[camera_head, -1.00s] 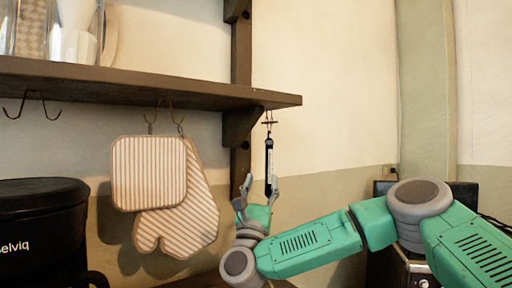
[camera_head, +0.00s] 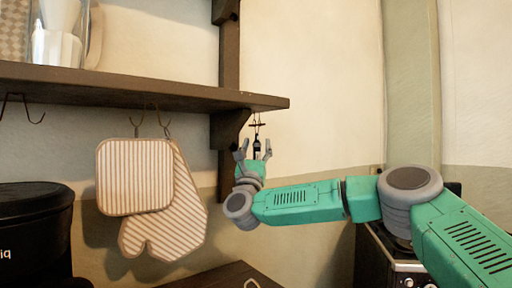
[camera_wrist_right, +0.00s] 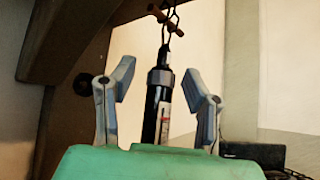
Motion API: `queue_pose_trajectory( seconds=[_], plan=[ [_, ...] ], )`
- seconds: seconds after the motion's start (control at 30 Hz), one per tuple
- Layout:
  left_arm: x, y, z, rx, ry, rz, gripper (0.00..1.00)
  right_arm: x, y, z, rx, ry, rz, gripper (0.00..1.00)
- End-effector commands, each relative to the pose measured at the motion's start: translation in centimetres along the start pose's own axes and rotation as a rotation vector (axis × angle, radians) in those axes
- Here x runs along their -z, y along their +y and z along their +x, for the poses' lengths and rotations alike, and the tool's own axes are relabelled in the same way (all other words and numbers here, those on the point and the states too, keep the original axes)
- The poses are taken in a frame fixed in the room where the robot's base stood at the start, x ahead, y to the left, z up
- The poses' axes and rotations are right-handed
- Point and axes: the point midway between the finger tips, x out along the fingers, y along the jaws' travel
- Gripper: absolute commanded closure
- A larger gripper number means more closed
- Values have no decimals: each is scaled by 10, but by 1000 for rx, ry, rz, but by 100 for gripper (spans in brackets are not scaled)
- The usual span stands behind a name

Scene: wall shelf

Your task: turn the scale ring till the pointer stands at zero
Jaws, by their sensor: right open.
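The hanging scale is a slim black tube that shows in the head view (camera_head: 257,145) and, larger, in the right wrist view (camera_wrist_right: 152,115). It hangs about upright below a small wooden crosspiece (camera_wrist_right: 165,18). A wider dark grey collar (camera_wrist_right: 160,77), which looks like the scale ring, sits near its top. A pale strip with a reddish mark (camera_wrist_right: 165,123) runs down its side; the pointer reading is too small to tell. My right gripper (camera_head: 254,150) is open, its fingers on either side of the scale at collar height, with gaps on both sides. My left gripper is out of view.
The wooden shelf (camera_head: 150,88) and its bracket (camera_head: 228,128) are just above and left of my right gripper. A striped pot holder (camera_head: 134,176) and mitt (camera_head: 165,230) hang at left. A black container (camera_head: 35,225) stands at far left. Plain wall lies to the right.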

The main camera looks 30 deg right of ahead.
Motion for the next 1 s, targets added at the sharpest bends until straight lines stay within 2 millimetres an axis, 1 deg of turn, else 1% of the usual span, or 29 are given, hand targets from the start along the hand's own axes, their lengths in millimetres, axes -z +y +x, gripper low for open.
queue_pose_trajectory(
  seconds=[0.27, 0.3, 0.37, 0.4, 0.57, 0.7, 0.8, 1.0],
  plan=[
    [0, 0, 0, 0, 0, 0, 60, 0, 0, 2, 0, 0, 1, 58],
    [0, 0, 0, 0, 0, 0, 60, 0, 0, 1, 0, 0, 0, 72],
    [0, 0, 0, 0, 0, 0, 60, 0, 0, 1, 0, 0, 0, 93],
    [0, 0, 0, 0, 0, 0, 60, 0, 0, 1, 0, 0, 0, 100],
    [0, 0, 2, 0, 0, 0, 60, 1, 0, 1, 4, -1, -4, 100],
    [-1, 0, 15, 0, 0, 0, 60, 2, 1, -1, 54, -6, -54, 100],
    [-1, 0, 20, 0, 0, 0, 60, 2, 1, -1, 88, -6, -87, 100],
    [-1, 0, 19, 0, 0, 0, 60, 1, 0, 1, 98, -4, -100, 100]
  ],
)
